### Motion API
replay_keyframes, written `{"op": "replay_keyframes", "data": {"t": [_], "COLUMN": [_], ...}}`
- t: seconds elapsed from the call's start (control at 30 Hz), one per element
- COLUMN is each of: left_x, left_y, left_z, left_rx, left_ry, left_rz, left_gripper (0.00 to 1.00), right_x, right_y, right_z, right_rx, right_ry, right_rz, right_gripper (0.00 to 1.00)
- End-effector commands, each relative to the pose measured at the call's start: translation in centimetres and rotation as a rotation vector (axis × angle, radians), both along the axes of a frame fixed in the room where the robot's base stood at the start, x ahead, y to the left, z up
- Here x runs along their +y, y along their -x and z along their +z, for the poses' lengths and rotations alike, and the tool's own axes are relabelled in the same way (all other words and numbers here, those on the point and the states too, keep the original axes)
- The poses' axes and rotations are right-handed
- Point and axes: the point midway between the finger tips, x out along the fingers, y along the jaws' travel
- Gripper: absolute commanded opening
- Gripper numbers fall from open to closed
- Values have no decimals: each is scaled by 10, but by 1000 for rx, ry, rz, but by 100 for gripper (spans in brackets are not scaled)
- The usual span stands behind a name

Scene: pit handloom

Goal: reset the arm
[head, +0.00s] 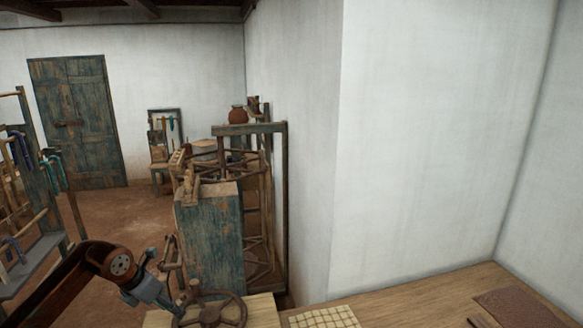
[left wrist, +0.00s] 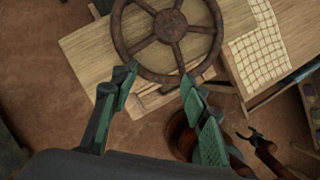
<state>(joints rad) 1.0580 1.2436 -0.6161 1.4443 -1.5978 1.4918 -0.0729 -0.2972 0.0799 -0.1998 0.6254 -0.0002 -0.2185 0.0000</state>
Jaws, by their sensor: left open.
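My left gripper (head: 170,302) is low in the head view, on an arm that comes in from the lower left. In the left wrist view its two green fingers (left wrist: 160,78) stand well apart with nothing held between them. A brown spoked wheel (head: 243,309) lies just right of the gripper in the head view. In the left wrist view the wheel (left wrist: 169,22) is just ahead of the fingertips; whether they touch its rim I cannot tell.
The wheel is over a light wooden top (left wrist: 86,48). A pale gridded piece (head: 324,318) lies to its right. A blue-green worn cabinet (head: 210,240) and a wooden frame (head: 280,200) stand behind. A white wall (head: 430,130) bounds the right. Brown floor (head: 125,215) is open toward the door (head: 78,120).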

Motion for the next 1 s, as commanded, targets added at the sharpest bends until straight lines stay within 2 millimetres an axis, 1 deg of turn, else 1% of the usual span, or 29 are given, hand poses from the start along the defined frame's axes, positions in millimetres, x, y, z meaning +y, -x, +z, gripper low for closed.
{"op": "replay_keyframes", "data": {"t": [0.03,0.17,0.2,0.27,0.37,0.47,0.5,0.57,0.6,0.67,0.7,0.73,0.8,0.87,0.9,0.97,1.0], "left_x": [-6,-29,-39,-53,-84,-121,-138,-166,-187,-217,-233,-243,-253,-250,-242,-223,-206], "left_y": [0,-1,-1,-2,-1,2,4,9,14,22,26,30,33,33,32,28,25], "left_z": [-5,-13,-16,-20,-28,-33,-35,-36,-34,-27,-18,-11,7,21,28,33,32], "left_rx": [-3,-20,-27,-37,-54,-77,-87,-100,-111,-127,-138,-145,-159,-166,-170,-172,-170], "left_ry": [17,78,104,142,228,344,404,514,603,765,884,975,1183,1355,1462,1614,1708], "left_rz": [-7,-35,-46,-60,-89,-114,-122,-128,-127,-108,-81,-53,38,142,226,368,478], "left_gripper": [42,42,42,42,42,42,42,42,42,42,42,42,42,42,42,42,42], "right_x": [0,-1,-1,-1,-1,-1,-1,-1,-1,-1,-1,-1,-1,-1,-1,-1,-1], "right_y": [2,3,1,-1,0,4,6,8,8,8,8,8,8,8,8,8,7], "right_z": [0,0,0,0,0,-1,-1,-1,-1,-1,-1,-1,-1,-1,-1,-1,-1], "right_rx": [2,4,3,1,2,7,10,12,12,12,12,12,12,12,12,12,11], "right_ry": [0,1,0,0,0,1,1,1,1,1,1,1,1,1,1,1,1], "right_rz": [0,0,0,1,1,0,0,-1,-1,-1,-1,-1,-1,-1,-1,-1,-1], "right_gripper": [74,74,74,74,74,74,74,74,74,74,74,74,74,74,74,74,74]}}
